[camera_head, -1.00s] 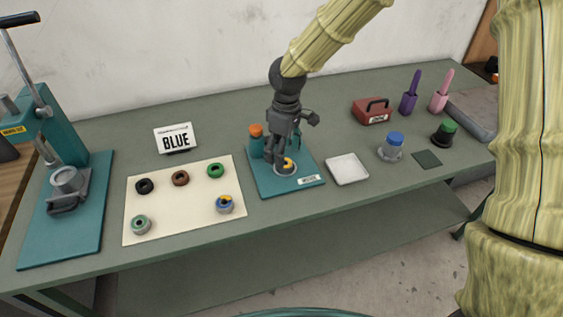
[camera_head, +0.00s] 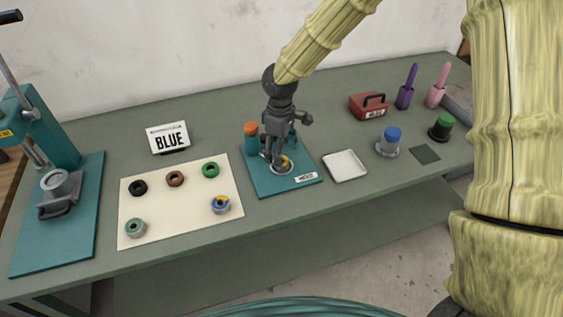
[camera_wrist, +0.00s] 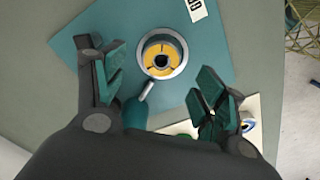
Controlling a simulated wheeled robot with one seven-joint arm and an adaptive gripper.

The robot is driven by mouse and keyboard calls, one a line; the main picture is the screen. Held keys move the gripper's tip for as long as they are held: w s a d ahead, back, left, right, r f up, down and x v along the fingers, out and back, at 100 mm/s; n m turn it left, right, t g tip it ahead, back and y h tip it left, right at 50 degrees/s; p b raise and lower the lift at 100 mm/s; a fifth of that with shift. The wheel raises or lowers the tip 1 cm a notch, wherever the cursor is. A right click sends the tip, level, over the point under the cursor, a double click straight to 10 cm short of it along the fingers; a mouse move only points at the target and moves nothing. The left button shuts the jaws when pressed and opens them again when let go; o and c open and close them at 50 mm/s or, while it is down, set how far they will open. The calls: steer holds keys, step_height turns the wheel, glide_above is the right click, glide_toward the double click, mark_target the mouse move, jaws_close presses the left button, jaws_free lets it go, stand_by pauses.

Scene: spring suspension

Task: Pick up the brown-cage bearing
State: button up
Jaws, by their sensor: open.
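The brown-cage bearing appears to be the small dark ring with a brown tint (camera_head: 175,178) lying on the cream mat (camera_head: 148,232), between a black ring (camera_head: 138,188) and a green ring (camera_head: 210,170). My gripper (camera_head: 272,160) is well to the right of it, above the teal board (camera_head: 305,168). In the wrist view my gripper (camera_wrist: 163,70) is open and empty, with its teal-padded fingers spread. A round metal cup holding a yellow-segmented ring (camera_wrist: 160,57) lies beyond and between them. The brown ring cannot be made out in the wrist view.
Two bearings, one greenish (camera_head: 135,228) and one blue and yellow (camera_head: 220,205), sit at the mat's front. A BLUE sign (camera_head: 170,138) stands behind the mat. A white tray (camera_head: 344,166) is to the right.

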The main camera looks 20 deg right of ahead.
steer(key=shift+s+d+f+p, duration=0.1)
steer(key=shift+f+p, duration=0.2)
steer(key=shift+f, duration=0.75)
steer(key=shift+s+d+f+p, duration=0.1)
steer(key=shift+f+p, duration=0.2)
steer(key=shift+f, duration=0.75)
steer(key=c, duration=1.4)
steer(key=shift+o, duration=0.2)
steer(key=shift+r, duration=0.1)
